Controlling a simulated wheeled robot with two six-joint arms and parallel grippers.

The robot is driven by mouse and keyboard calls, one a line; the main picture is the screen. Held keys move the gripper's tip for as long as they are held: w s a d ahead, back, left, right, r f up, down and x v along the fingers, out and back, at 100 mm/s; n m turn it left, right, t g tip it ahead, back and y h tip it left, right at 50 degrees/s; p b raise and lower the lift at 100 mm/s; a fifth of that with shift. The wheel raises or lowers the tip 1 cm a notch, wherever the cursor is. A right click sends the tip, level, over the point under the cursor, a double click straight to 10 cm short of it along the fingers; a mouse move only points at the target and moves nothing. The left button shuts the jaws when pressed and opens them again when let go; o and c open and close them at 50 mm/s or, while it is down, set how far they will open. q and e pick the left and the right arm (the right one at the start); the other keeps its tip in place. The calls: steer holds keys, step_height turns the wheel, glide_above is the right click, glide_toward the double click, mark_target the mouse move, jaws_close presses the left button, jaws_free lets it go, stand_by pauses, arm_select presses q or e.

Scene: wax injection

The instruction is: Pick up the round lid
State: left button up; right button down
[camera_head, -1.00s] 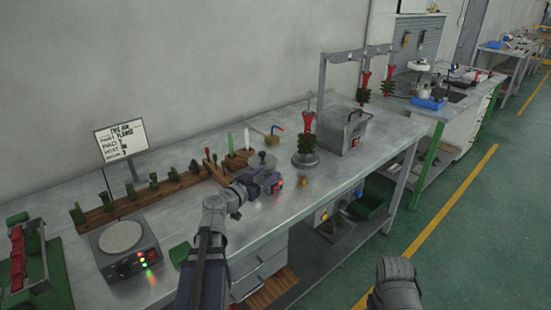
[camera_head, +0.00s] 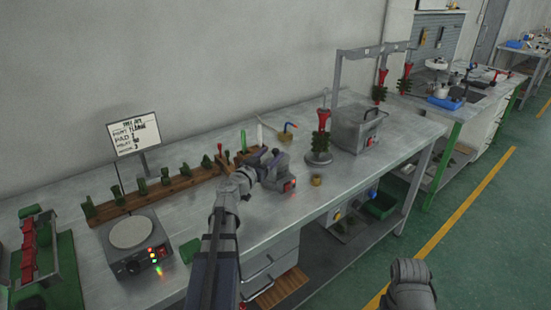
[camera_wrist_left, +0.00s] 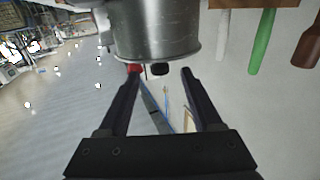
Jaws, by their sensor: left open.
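The round lid (camera_wrist_left: 160,55) tops a grey metal pot (camera_wrist_left: 155,28), which hangs upside down at the top of the left wrist view. A small black knob (camera_wrist_left: 159,69) stands out from the lid. My left gripper (camera_wrist_left: 160,72) is open, with the knob between its two fingertips and apart from both. In the head view my left gripper (camera_head: 266,160) is over the pot unit (camera_head: 284,182) and hides most of the lid. My right gripper is not seen; only part of my right arm shows at the lower right.
A wooden rack (camera_head: 115,208) with several green pieces runs behind. A hot plate (camera_head: 132,234) stands at the left. A base with a red and green tree (camera_head: 320,156) and a metal box (camera_head: 358,130) stand to the right. A small brass cup (camera_head: 317,180) sits near the front edge.

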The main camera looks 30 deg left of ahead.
mark_target(274, 151)
arm_select(q)
steer(key=w, duration=0.3)
steer(key=shift+w, duration=0.4)
steer(key=shift+s, duration=0.1)
steer(key=shift+r, duration=0.1)
steer(key=shift+c, duration=0.4)
jaws_close()
